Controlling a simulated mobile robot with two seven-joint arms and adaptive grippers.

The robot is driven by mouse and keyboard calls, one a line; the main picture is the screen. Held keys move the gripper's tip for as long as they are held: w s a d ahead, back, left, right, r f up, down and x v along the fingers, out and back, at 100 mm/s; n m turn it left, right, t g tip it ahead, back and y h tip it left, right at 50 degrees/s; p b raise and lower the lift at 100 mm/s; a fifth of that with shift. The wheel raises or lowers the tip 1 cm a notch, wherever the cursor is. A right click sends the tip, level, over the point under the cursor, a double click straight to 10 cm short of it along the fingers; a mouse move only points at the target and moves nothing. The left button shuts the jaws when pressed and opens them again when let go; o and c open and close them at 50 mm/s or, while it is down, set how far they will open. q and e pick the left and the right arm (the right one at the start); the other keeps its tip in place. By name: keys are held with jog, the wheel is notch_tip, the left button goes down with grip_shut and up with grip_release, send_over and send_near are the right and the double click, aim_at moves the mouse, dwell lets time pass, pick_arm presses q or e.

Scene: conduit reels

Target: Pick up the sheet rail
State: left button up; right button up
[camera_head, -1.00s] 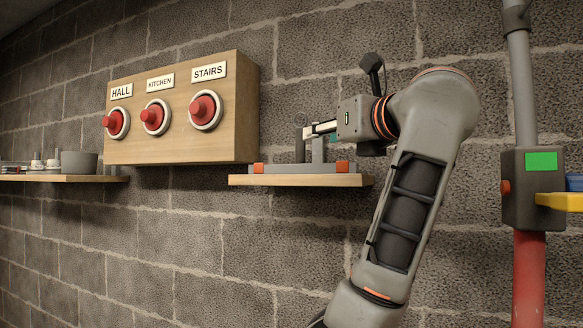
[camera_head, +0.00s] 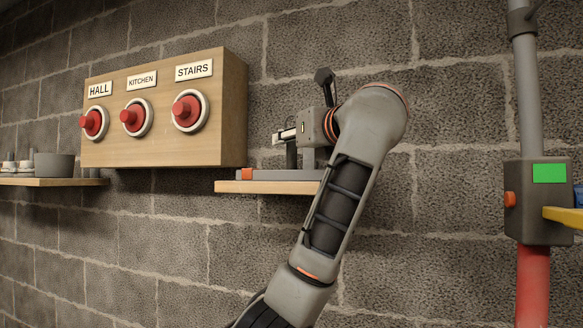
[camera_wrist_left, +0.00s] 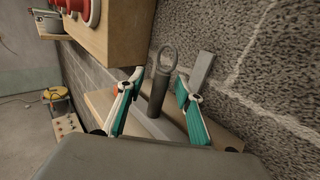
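A low grey rail (camera_head: 285,175) with an orange end block (camera_head: 247,174) lies along a small wooden shelf; I take it for the sheet rail, though no label shows. A dark upright post with a ring top (camera_wrist_left: 160,78) stands at the shelf, between my fingers in the left wrist view. My left gripper (camera_head: 284,135) is above the shelf, its teal fingers (camera_wrist_left: 157,92) spread on either side of the post with gaps visible. Whether the fingers touch anything is not clear. The arm hides the rail's right end in the head view. My right gripper is not in view.
A wooden box (camera_head: 165,110) with red buttons labelled HALL, KITCHEN and STAIRS hangs left of the shelf (camera_head: 270,187). A post with a grey box (camera_head: 537,210) stands right. The brick wall is close behind.

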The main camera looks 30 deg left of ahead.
pick_arm(q)
jog(key=shift+w+a, duration=0.4)
jog(key=shift+a, duration=0.15)
jog(key=shift+d, duration=0.1)
jog(key=shift+c, duration=0.4)
grip_shut()
notch_tip(320, 180, up, 20)
